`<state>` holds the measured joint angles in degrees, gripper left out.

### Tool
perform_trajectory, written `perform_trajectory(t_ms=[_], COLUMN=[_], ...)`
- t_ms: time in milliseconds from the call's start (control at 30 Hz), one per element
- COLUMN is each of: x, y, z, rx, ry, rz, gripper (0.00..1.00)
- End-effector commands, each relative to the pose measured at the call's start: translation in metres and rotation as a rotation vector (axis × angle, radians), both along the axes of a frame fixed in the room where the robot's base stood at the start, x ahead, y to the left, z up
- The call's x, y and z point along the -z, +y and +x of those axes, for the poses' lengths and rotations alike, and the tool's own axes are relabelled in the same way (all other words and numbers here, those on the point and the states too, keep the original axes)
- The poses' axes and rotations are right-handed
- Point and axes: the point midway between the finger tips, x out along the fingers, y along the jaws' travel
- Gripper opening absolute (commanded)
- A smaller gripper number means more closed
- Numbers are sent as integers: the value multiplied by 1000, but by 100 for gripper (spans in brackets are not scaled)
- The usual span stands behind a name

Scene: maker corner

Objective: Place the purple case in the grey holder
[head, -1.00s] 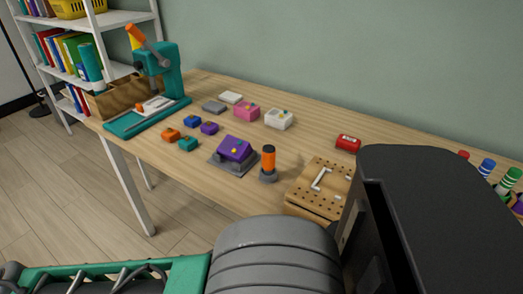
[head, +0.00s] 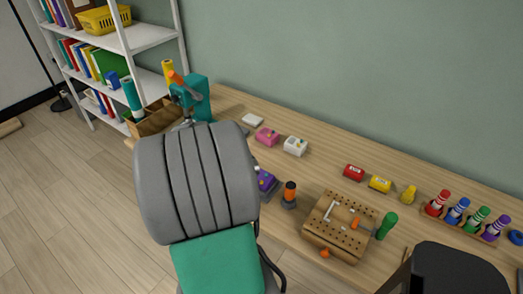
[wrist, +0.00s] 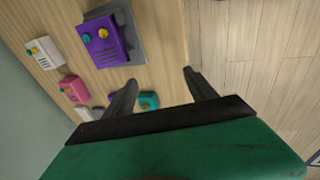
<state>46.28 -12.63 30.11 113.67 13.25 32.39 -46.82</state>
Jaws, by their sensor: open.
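The purple case (wrist: 103,42), with a yellow and a teal knob on its top, rests on the grey holder (wrist: 134,32) in the wrist view. The holder shows along the case's side; how fully the case is seated I cannot tell. In the head view the purple case (head: 265,179) and the grey holder (head: 271,191) are partly hidden behind my arm. My gripper (wrist: 158,84) is open and empty, its fingers apart over the table's edge, to one side of the case. In the head view my arm hides it.
White (wrist: 43,52) and pink (wrist: 75,88) cases lie near the purple one, with a small teal block (wrist: 148,100) by a finger. An orange-topped tool (head: 289,194) stands right of the holder, then a wooden pegboard block (head: 340,226). A teal press (head: 196,98) stands at the left end.

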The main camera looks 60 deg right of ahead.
Motion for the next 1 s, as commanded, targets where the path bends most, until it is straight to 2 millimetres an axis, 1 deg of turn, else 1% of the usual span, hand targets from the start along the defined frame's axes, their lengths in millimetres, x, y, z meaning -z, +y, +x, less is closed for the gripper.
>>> perform_trajectory(t_ms=[33,100,200,233,467,700,800,967,1000], x=[-28,-32,-31,-29,3,41,46,46,46], y=[-24,-48,-66,-68,-80,-94,-97,-97,-97], z=[-23,-48,-67,-70,-73,-74,-73,-73,-73], rx=[24,32,34,34,31,32,30,30,30], ry=[30,64,93,98,102,100,97,97,97], rz=[-11,-28,-41,-42,-43,-43,-46,-46,-46], gripper=[65,65,65,65,65,65,65,65,62])
